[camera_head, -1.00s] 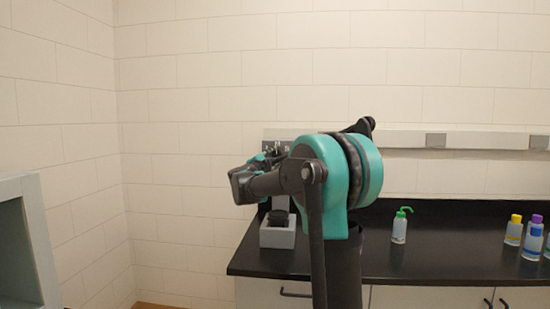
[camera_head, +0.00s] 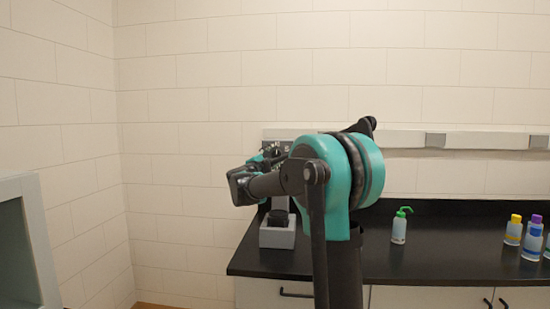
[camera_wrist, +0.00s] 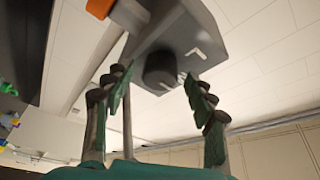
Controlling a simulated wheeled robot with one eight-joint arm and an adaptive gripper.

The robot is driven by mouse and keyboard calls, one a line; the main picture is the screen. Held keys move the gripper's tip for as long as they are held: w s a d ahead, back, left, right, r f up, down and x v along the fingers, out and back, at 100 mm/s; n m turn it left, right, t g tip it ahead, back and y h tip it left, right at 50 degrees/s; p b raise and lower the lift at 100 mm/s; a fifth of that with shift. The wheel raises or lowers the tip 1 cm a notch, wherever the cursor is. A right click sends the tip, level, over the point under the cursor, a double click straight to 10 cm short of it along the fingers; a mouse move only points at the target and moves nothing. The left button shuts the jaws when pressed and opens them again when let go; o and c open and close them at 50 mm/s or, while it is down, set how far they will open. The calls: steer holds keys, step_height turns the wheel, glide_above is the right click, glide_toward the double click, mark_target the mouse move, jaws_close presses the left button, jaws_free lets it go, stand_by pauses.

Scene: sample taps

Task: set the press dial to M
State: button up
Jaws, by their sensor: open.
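The press shows in the head view as a grey base (camera_head: 278,236) with a dark round part on top, at the left end of the black counter. My arm hides much of its upper part. In the wrist view, the press head (camera_wrist: 205,35) is a grey panel with white marks, one shaped like an L. Its dark round dial (camera_wrist: 159,69) lies between the fingertips of my gripper (camera_wrist: 156,80). The fingers are open, one on each side of the dial, with visible gaps. I cannot tell which mark the dial points to.
An orange part (camera_wrist: 100,8) shows beside the press head. A green-capped wash bottle (camera_head: 399,227) stands on the black counter (camera_head: 455,262). A yellow-capped bottle (camera_head: 514,231) and purple-capped bottle (camera_head: 532,240) stand farther right. A grey-framed unit (camera_head: 40,240) is at the far left.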

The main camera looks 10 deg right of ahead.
steer(key=v, duration=1.1)
steer(key=shift+s, duration=0.15)
